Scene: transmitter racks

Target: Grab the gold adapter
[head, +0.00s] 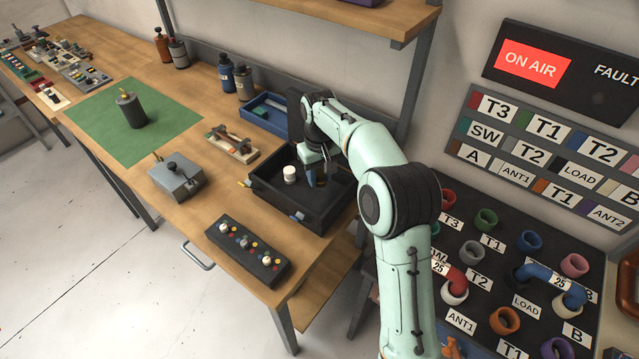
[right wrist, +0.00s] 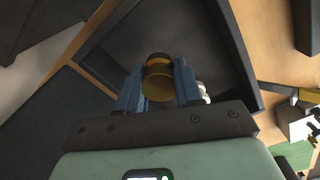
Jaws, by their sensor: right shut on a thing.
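The gold adapter (right wrist: 158,84) is a short brass-coloured cylinder with a narrower waist. In the right wrist view it sits between the two blue fingers of my right gripper, which is shut on it. In the head view my right gripper (head: 320,176) points down inside the black tray (head: 277,207), toward its right side. The adapter cannot be made out there. From these views I cannot tell whether it touches the tray floor. My left gripper is not in view.
A white cylinder (head: 290,174) stands in the tray, left of my gripper. A blue tray (head: 262,118) lies behind, a grey box (head: 176,177) to the left, and a black knob panel (head: 247,250) in front. A labelled port panel (head: 490,262) stands at right.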

